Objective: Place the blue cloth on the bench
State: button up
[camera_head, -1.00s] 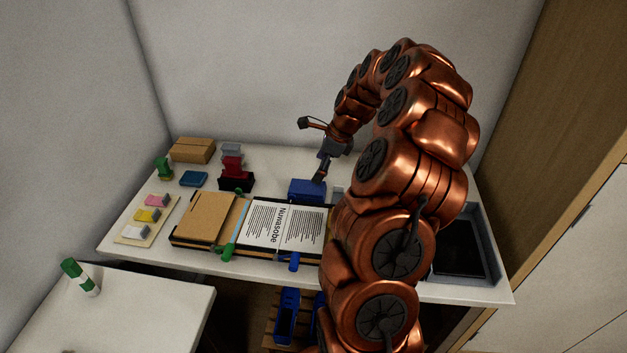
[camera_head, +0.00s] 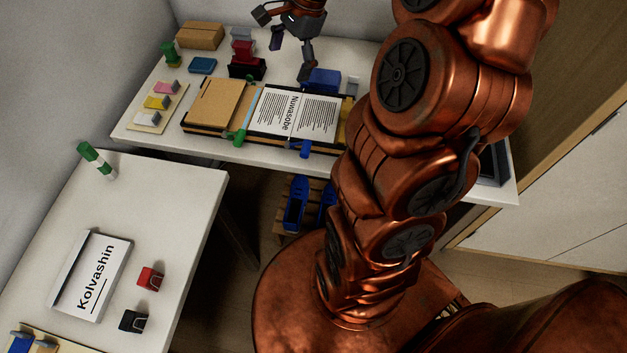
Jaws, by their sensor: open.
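No blue item can be told for certain as the cloth. A flat, small blue item (camera_head: 202,65) lies on the back white table (camera_head: 150,125) at the left, and a larger blue block-like item (camera_head: 322,80) stands behind the open binder. I cannot tell which white table is the bench; a second white table (camera_head: 190,210) is at the front left. My gripper (camera_head: 290,57) is open above the back table, with its fingers apart and nothing seen between them. It is close to the larger blue item, left of it in the picture; contact cannot be told.
An open binder (camera_head: 290,115) with printed pages and clips lies on the back table. A cardboard box (camera_head: 200,36) and red stapler-like item (camera_head: 243,52) stand behind. A Kolvashin binder (camera_head: 92,275), red clip (camera_head: 150,278), and black clip (camera_head: 132,321) are on the front table.

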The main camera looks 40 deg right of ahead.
jog(key=s+a+r+n+g, duration=0.1)
jog(key=s+a+n, duration=0.55)
jog(key=a, duration=0.25)
jog(key=s+a+f+n+g+h, duration=0.1)
jog(key=s+n, duration=0.4)
jog(key=s, duration=0.5)
jog(key=s+a+f+n+g+h, duration=0.1)
jog(key=s+a+n, duration=0.3)
jog(key=s, duration=0.6)
jog(key=shift+f+n+h, duration=0.2)
jog(key=shift+n+h, duration=0.4)
jog(key=shift+n, duration=0.65)
jog(key=shift+s+r, duration=0.1)
notch_tip(320, 180, up, 5)
jog(key=p, duration=0.5)
jog(key=shift+r, duration=0.1)
jog(key=shift+c, duration=0.2)
